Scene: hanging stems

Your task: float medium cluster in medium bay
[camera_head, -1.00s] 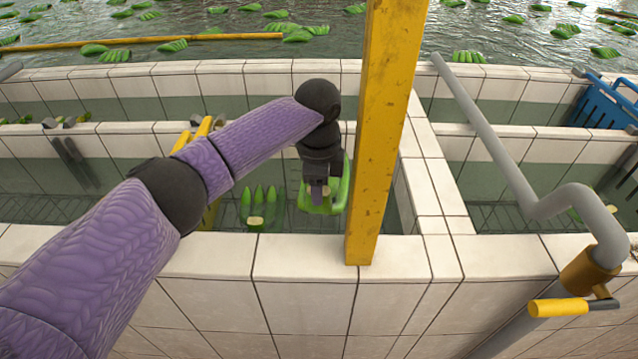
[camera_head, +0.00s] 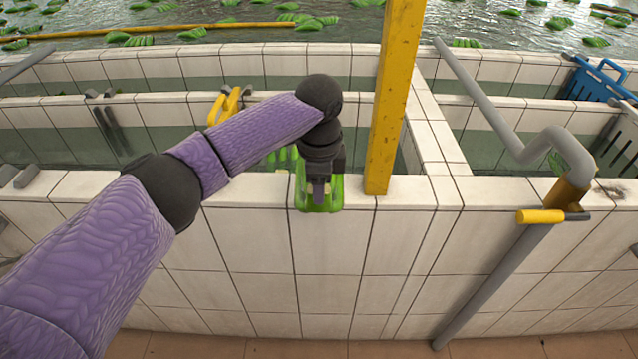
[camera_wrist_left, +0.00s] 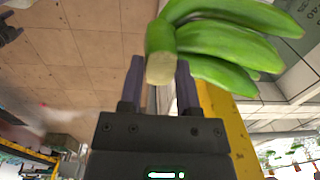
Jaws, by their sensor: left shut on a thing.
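My left gripper (camera_head: 318,192) points down at the front tiled wall (camera_head: 255,235) of the tank. It is shut on a green banana cluster (camera_head: 335,190), partly hidden behind the gripper, at the wall's rim. In the left wrist view, the same cluster (camera_wrist_left: 225,45) has its pale cut crown between the fingertips (camera_wrist_left: 160,78), with the fruits spreading right. Another green cluster (camera_head: 280,158) is in the bay behind the wall, mostly hidden by my forearm. Which bay is the medium one I cannot tell.
A yellow post (camera_head: 393,100) stands right of the gripper. A tiled divider (camera_head: 432,140) separates the bays. A grey pipe with a yellow handle (camera_head: 540,216) and a blue crate (camera_head: 595,80) are at the right. Several clusters float in the water at the back.

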